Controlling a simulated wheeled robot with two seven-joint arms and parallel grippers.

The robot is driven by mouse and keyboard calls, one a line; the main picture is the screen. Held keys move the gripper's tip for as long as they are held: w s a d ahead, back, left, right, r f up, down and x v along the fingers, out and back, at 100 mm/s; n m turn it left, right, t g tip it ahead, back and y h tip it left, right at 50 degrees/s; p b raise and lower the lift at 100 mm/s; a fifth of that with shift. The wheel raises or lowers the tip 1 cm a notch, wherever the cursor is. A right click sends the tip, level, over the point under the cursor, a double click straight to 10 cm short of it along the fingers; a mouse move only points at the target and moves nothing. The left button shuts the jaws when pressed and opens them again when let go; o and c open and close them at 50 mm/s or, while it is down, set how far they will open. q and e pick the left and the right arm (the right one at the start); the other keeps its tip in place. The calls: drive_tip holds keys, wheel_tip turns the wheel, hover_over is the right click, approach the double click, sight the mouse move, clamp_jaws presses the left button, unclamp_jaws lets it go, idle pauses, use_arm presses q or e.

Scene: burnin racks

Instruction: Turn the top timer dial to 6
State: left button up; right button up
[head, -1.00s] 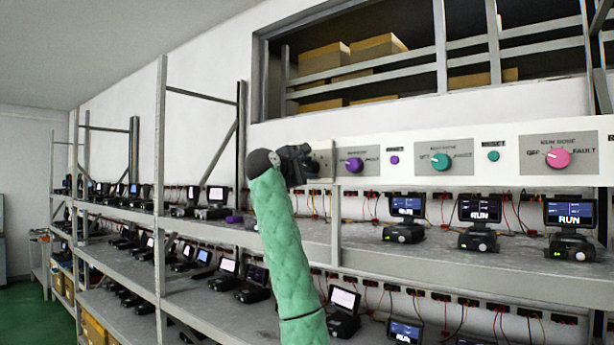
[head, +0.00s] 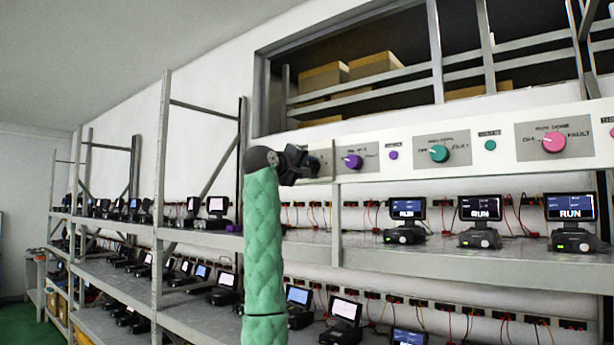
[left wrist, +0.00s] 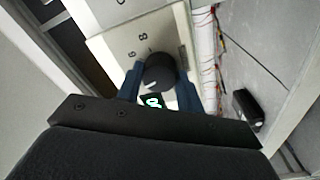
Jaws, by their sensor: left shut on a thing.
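A round dark dial (left wrist: 158,74) with a white pointer mark stands on a pale panel plate (left wrist: 112,48) in the left wrist view. My left gripper (left wrist: 159,84) has its two blue fingers closed on the dial's sides. A small black display (left wrist: 152,102) with a glowing cyan character sits close to the dial; I cannot tell which character. In the head view my left gripper (head: 306,164) is at the left end of the white panel strip (head: 470,130) and hides the dial. My right gripper is not in view.
Along the strip are a purple knob (head: 352,161), a teal knob (head: 438,153) and a pink knob (head: 553,142). Shelves below (head: 420,254) hold several small screen devices, some reading RUN. Red and black wires hang behind them.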

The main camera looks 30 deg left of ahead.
use_arm(q)
drive_tip(key=shift+f+m+h+b, duration=0.1)
drive_tip(key=shift+m+h+b, duration=0.35)
drive_tip(key=shift+m, duration=2.35)
drive_tip(key=shift+m+h+b, duration=0.1)
drive_tip(key=shift+m+b, duration=0.6)
drive_tip(key=shift+m, duration=2.1)
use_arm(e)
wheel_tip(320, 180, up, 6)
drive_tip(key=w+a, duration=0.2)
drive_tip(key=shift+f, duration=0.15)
use_arm(q)
drive_tip(key=o, duration=1)
drive_tip(key=shift+w+a, duration=0.1)
